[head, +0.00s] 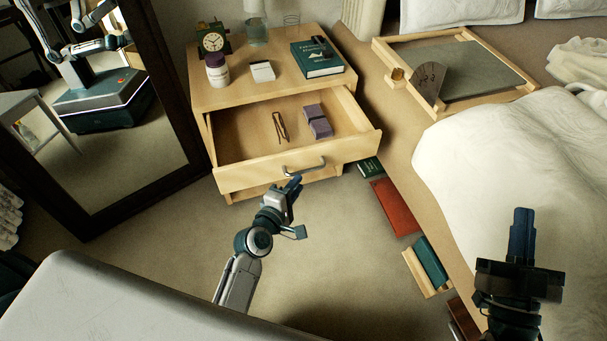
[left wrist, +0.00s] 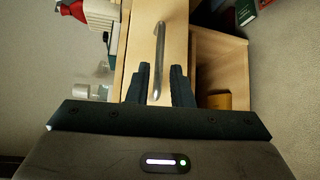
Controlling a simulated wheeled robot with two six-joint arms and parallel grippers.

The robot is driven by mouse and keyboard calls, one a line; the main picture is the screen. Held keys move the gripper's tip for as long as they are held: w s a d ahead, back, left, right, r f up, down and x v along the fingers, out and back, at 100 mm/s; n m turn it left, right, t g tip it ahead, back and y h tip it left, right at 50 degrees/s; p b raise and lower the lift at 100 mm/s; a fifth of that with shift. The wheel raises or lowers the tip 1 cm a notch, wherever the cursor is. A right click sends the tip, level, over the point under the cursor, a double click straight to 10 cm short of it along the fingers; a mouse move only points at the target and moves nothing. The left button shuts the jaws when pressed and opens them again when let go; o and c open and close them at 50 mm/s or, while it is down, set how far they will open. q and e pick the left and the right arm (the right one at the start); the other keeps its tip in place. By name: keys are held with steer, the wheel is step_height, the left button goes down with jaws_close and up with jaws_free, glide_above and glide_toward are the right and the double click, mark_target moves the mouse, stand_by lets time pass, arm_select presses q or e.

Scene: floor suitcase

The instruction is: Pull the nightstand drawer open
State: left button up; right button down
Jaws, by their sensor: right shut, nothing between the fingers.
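The wooden nightstand (head: 240,95) stands at the back with its drawer (head: 235,180) pulled well out; the drawer's inside shows. The metal bar handle (head: 308,167) is on the drawer front and shows in the left wrist view (left wrist: 159,50). My left gripper (head: 293,183) is just in front of the handle. In the left wrist view its two fingers (left wrist: 158,85) are apart, with the handle's near end between them and a gap on each side. My right gripper (head: 522,218) is shut and empty, over the bed side at the lower right.
The drawer holds purple boxes (head: 318,121) and a thin brown item (head: 280,127). A clock (head: 212,41), a jar (head: 217,70) and a green book (head: 318,60) stand on top. A mirror (head: 110,110) is at left, the bed (head: 520,170) at right. Books (head: 395,205) lie along the bed.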

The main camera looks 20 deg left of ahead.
arm_select(q)
steer(key=shift+v, duration=1.7)
